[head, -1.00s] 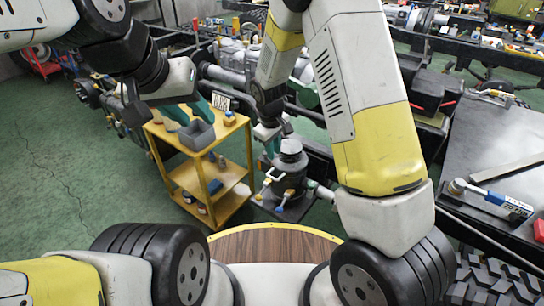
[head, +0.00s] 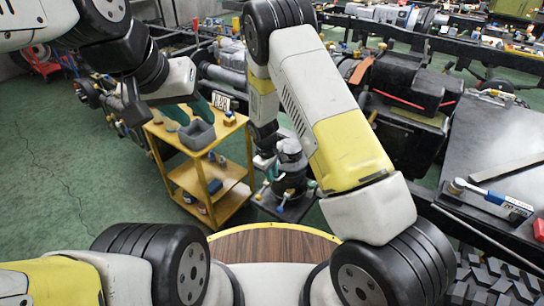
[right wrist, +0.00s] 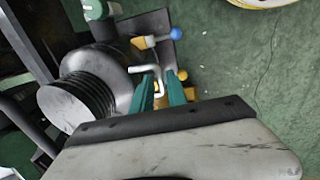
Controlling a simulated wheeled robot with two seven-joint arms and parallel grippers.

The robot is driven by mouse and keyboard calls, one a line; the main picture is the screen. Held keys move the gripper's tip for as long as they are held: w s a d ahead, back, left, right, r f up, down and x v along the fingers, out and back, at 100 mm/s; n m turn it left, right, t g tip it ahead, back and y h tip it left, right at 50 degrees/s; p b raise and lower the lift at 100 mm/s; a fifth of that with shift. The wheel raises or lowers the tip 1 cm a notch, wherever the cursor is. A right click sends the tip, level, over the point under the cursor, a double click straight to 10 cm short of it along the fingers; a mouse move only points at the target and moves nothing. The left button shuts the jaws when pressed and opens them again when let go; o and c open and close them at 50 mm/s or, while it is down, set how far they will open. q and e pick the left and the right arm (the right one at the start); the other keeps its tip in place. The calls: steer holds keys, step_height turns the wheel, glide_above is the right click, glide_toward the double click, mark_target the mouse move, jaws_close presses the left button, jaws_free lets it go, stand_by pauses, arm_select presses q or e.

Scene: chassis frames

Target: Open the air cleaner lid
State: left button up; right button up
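The air cleaner (head: 290,180) is a dark, squat cylinder on a low stand right of the yellow cart; my right arm partly covers it. In the right wrist view its ribbed grey body (right wrist: 85,90) lies at left. A latch with an orange part and blue ball (right wrist: 174,33) sits on its side. A bent pale metal latch handle (right wrist: 148,70) is at my right gripper's fingertips. My right gripper (right wrist: 160,82) has its teal fingers apart around this spot; a firm grip is not visible. My left gripper (head: 188,108) hangs over the cart, teal fingers apart, empty.
Dark chassis rails and machinery stand behind and right of the air cleaner. A dark workbench (head: 490,150) is at right. Green floor at left is clear.

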steer(key=shift+c, duration=0.5)
jaws_close()
stand_by(0.8)
